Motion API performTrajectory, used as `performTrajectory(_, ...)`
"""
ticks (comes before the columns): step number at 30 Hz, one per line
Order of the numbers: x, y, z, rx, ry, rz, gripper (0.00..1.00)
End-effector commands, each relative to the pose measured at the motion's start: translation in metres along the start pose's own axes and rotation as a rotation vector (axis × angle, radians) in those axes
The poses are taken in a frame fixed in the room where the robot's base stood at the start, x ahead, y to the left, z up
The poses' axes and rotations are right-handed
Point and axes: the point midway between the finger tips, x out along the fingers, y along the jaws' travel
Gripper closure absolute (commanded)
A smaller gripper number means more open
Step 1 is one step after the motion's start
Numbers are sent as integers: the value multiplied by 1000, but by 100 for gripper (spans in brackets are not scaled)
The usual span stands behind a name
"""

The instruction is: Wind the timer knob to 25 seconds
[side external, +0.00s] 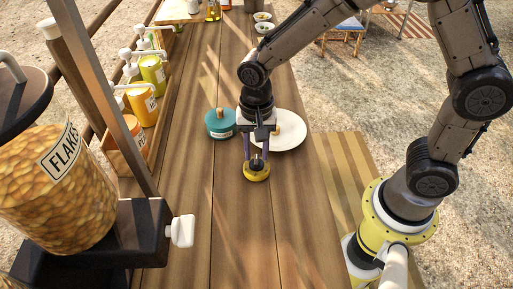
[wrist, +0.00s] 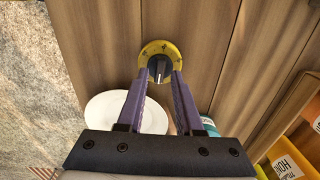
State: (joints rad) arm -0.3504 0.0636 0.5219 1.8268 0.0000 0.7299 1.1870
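Small dark marks ring the dial but are too small to read. My gripper (side external: 256,160) points down over the timer. In the wrist view its two purple fingers (wrist: 160,73) are apart, with their tips on either side of the knob. A gap seems to show on both sides, but I cannot tell whether either finger touches it.
A white plate (side external: 292,133) and a teal container (side external: 219,123) stand just behind my gripper. A flakes dispenser (side external: 60,190) and a wooden crate of bottles (side external: 128,148) line the left. The boards in front of the timer are clear.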

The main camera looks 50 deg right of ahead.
Motion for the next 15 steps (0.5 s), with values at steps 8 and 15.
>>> performTrajectory(8,5,0,0,0,0,0,65)
performTrajectory(15,10,0,0,0,0,1,65)
